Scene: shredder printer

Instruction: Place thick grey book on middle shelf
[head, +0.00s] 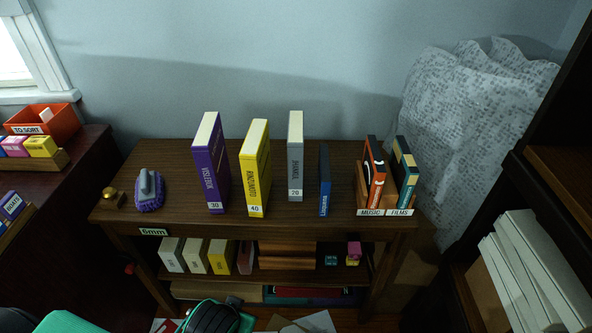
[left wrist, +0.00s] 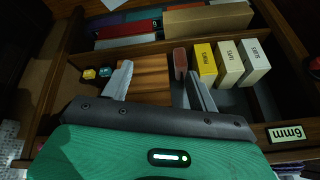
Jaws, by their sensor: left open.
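The middle shelf (left wrist: 75,92) is below that top and holds several books and small blocks. A thin reddish book (left wrist: 180,62) is near one finger. In the head view my left gripper is low, partly cut off. My right gripper is out of view.
A purple book (head: 210,165) and yellow book (head: 255,168) stand on top, with the dark blue book (head: 324,182) and a MUSIC/FILMS holder (head: 385,211). On the middle shelf stand white and yellow books (head: 221,257). A white-filled bookcase (head: 530,270) is at right.

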